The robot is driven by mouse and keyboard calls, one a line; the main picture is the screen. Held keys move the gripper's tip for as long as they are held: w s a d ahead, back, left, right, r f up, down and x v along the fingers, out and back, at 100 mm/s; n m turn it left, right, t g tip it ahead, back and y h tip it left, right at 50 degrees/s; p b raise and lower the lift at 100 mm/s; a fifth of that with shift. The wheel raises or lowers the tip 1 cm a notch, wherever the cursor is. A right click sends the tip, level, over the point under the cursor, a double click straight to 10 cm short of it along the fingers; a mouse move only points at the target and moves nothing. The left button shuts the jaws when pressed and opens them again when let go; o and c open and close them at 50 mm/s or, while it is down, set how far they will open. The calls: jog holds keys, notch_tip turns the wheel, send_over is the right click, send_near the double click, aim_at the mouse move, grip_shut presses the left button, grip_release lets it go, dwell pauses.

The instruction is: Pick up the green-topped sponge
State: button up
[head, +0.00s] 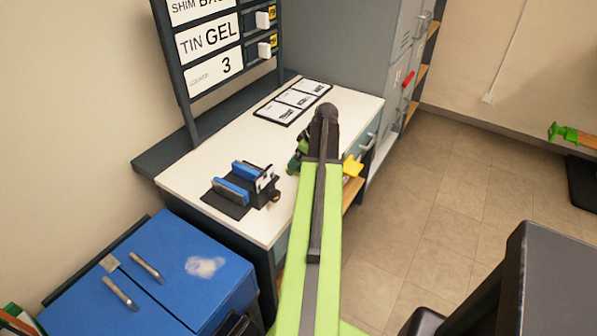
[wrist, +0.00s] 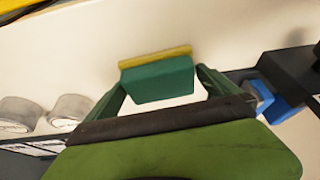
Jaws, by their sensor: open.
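The green-topped sponge (wrist: 158,80) shows in the wrist view, with a dark green face and a yellow layer along its far edge. It lies on the pale worktop. My gripper (wrist: 161,80) is open, with one green finger by the sponge's left end and one by its right end. The fingertips are close to the sponge; I cannot tell whether they touch it. In the head view my arm hides the sponge and most of my gripper over the white worktop (head: 215,165).
A black fixture with blue blocks (head: 232,190) stands on the worktop, left of my arm. A card panel (head: 293,101) lies behind. Two grey round tins (wrist: 68,110) show at left in the wrist view. A blue cabinet (head: 150,275) stands at front left.

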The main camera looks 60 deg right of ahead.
jog(key=c, duration=1.1)
jog(key=shift+c, duration=0.2)
jog(key=shift+r+p, duration=0.2)
jog(key=shift+p, duration=0.1)
jog(key=shift+r, duration=0.25)
notch_tip(320, 180, up, 4)
jog(key=p, duration=0.4)
jog(key=shift+f, duration=0.1)
jog(key=s+d+r+p, duration=0.6)
jog(key=s+d, duration=0.2)
jog(key=shift+d+r+p, duration=0.2)
jog(key=shift+d+p, duration=0.1)
jog(key=shift+p, duration=0.05)
